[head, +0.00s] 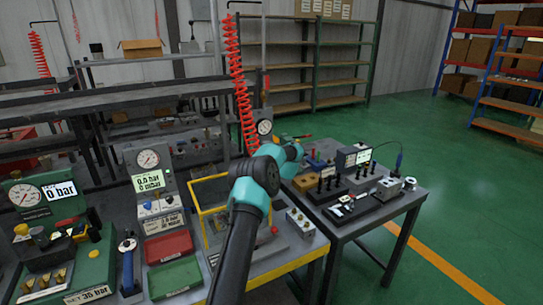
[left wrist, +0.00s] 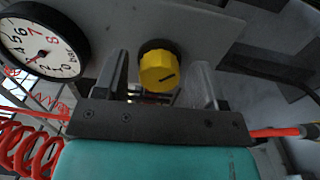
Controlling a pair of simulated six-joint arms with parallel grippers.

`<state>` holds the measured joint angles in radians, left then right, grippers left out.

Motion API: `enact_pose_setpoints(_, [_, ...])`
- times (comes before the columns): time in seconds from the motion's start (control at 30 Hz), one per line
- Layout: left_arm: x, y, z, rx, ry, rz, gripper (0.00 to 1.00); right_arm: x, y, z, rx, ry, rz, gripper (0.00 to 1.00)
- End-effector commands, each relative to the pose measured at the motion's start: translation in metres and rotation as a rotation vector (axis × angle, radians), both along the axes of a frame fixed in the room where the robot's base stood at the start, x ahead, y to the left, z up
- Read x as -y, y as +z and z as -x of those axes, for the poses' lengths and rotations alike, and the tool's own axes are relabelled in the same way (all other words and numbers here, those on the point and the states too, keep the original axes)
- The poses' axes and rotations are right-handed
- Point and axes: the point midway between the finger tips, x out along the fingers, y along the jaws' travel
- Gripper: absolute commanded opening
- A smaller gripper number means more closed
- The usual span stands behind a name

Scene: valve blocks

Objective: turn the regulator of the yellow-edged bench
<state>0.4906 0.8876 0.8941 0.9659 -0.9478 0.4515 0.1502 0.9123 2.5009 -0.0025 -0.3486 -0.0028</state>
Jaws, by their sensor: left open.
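The regulator is a yellow knob (left wrist: 158,70) with a dark mark line on its face, in the left wrist view. My left gripper (left wrist: 161,84) is open, with one finger on each side of the knob in the picture; I cannot tell whether they touch it or how deep they reach. A round gauge (left wrist: 42,47) with a red needle is left of the knob. In the head view, a teal and black arm of mine hides the knob and gripper. The gauge above it (head: 264,127) shows there beside the red coiled hose (head: 240,80). The bench's yellow edge (head: 285,267) runs along the front.
A panel with a gauge and "0.0 bar" display (head: 150,181) stands left, above red (head: 168,246) and green trays (head: 175,278). A yellow frame (head: 207,222) stands close to my arm. Another bench (head: 350,212) with small devices stands right.

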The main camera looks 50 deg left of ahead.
Motion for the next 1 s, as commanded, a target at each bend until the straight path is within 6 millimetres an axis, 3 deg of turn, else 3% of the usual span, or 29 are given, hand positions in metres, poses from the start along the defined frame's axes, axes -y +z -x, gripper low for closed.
enact_pose_setpoints(0.37, [0.03, 0.001, 0.008, -0.001, -0.003, 0.0, 0.64, 0.0, 0.0, 0.0, 0.0, 0.0, 0.0, 0.64])
enact_pose_setpoints(1.0, [0.138, 0.001, 0.038, -0.001, -0.003, 0.001, 0.64, 0.0, 0.0, 0.0, 0.0, 0.0, 0.0, 0.64])
